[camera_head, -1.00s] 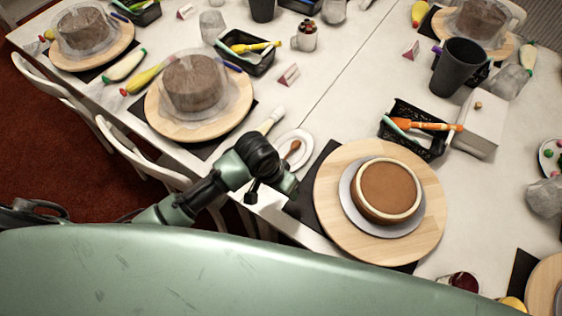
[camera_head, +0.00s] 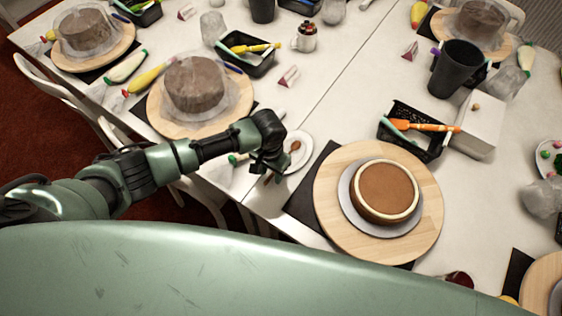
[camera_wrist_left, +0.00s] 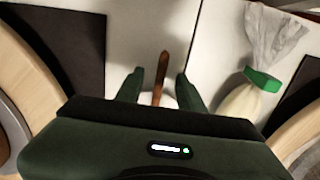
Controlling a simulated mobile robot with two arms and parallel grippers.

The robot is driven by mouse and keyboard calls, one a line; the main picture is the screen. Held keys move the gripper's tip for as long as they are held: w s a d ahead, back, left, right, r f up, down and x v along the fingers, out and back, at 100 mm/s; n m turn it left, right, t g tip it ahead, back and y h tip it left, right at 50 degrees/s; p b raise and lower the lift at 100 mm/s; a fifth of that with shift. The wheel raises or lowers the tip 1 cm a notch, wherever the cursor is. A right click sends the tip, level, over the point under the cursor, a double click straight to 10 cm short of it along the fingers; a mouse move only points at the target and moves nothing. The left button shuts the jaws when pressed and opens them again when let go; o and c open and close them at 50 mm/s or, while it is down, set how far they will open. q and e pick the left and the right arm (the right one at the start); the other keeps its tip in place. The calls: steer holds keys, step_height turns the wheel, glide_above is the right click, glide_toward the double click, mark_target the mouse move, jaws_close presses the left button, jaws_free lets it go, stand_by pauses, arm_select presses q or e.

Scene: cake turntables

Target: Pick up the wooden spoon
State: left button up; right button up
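The wooden spoon (camera_head: 294,147) is brown and shows on a small white plate (camera_head: 302,160) near the table's front edge, left of the nearest cake. My left gripper (camera_head: 272,178) is beside the plate on its near-left side and hides part of it. In the left wrist view the spoon's narrow brown length (camera_wrist_left: 162,73) lies between the two green fingertips (camera_wrist_left: 159,88), with a gap on both sides. The left gripper is open, and its housing hides the lower part of the spoon. My right gripper is not in view.
A cake stands on a wooden turntable (camera_head: 330,205) right of the plate, over a dark mat (camera_head: 303,208). A covered cake (camera_head: 195,85) stands on another turntable to the left. A piping bag with a green clip (camera_wrist_left: 262,80) lies right of the gripper in the wrist view.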

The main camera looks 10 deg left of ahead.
arm_select(q)
steer(key=shift+f, duration=0.35)
jaws_close()
steer(key=shift+r, duration=0.1)
step_height(320, 180, up, 20)
steer(key=b, duration=0.1)
steer(key=shift+b, duration=0.4)
